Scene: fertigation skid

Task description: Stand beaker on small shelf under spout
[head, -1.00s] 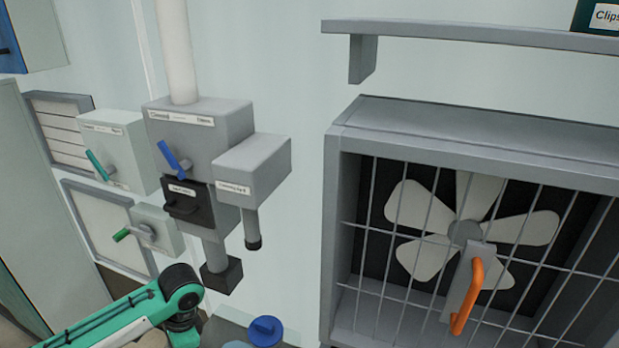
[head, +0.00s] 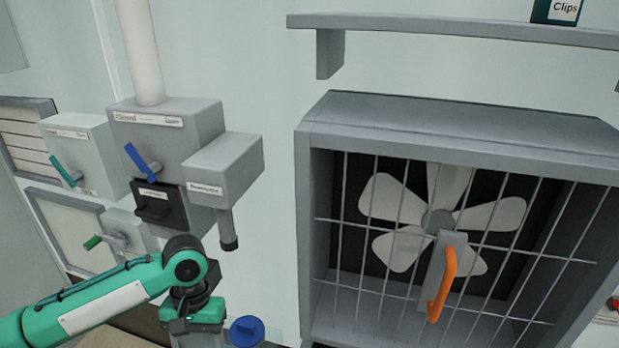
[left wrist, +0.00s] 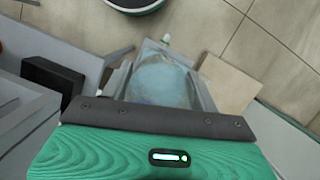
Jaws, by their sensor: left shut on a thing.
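My left gripper (left wrist: 160,85) is shut on a clear beaker (left wrist: 160,78) with a pale bluish look, seen from above between the fingers in the left wrist view. In the head view my left gripper's body (head: 196,312) is at the bottom, below and a little left of the spout (head: 227,230), a grey tube with a dark tip. The spout hangs from a small grey box (head: 226,165). The fingers and beaker are not clear in the head view. I cannot make out the small shelf for certain. My right gripper is not in view.
A blue-topped item (head: 246,330) is just right of my left gripper. Valve boxes with a blue lever (head: 142,163) and green levers stand behind my arm. A caged fan (head: 440,225) with an orange handle (head: 443,285) fills the right. A tan square (left wrist: 228,82) shows beside the beaker.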

